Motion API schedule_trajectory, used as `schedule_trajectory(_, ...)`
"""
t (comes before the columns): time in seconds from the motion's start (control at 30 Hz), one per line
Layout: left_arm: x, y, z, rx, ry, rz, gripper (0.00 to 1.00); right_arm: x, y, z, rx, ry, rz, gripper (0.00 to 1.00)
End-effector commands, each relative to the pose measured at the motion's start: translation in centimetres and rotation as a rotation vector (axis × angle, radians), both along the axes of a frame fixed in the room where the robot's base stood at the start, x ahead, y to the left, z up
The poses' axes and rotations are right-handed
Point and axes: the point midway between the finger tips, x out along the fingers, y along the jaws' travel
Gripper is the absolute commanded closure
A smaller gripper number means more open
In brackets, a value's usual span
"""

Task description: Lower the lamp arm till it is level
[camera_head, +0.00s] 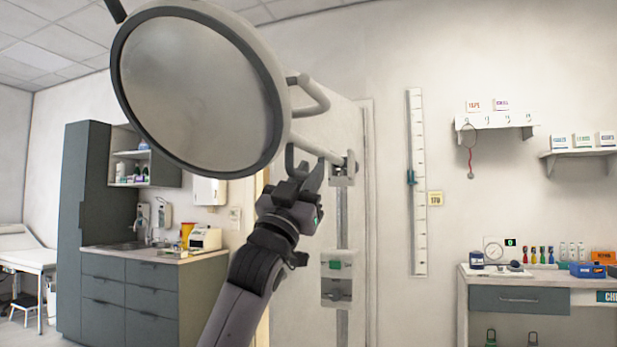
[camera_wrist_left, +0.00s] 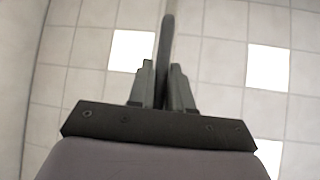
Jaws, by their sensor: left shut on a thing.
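The lamp has a big round head (camera_head: 195,90) with a grey rim, high at the left in the head view. Its pale lamp arm (camera_head: 312,146) slopes up from the wall bracket (camera_head: 343,170) towards the head, which hides the far part. My left gripper (camera_head: 304,176) is just below this arm, shut on a dark handle (camera_head: 289,156). In the left wrist view the handle (camera_wrist_left: 166,45) runs as a dark bar between the fingers of the left gripper (camera_wrist_left: 162,85). My right gripper is not in view.
A wall rail with a green-marked box (camera_head: 338,263) hangs below the bracket. A height scale (camera_head: 416,180) is on the wall to the right. A desk (camera_head: 540,278) with small items stands far right, cabinets and a sink (camera_head: 130,245) at left.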

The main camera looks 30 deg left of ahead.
Motion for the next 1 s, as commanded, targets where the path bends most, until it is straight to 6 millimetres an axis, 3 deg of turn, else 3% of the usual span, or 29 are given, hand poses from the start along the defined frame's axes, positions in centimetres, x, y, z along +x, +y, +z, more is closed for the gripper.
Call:
schedule_trajectory(0.03,0.4,-0.3,-0.8,0.002,0.015,-0.004,0.71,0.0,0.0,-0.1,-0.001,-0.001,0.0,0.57)
schedule_trajectory(0.07,0.4,-0.3,-0.7,0.002,0.015,-0.004,0.61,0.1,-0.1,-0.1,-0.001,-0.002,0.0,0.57)
schedule_trajectory(0.47,-0.1,-0.1,-0.9,0.0,0.009,-0.002,0.61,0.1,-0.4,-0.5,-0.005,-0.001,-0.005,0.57)
schedule_trajectory(1.0,-4.5,-0.3,-5.5,0.002,0.011,-0.002,0.61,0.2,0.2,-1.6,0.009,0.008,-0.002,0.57)
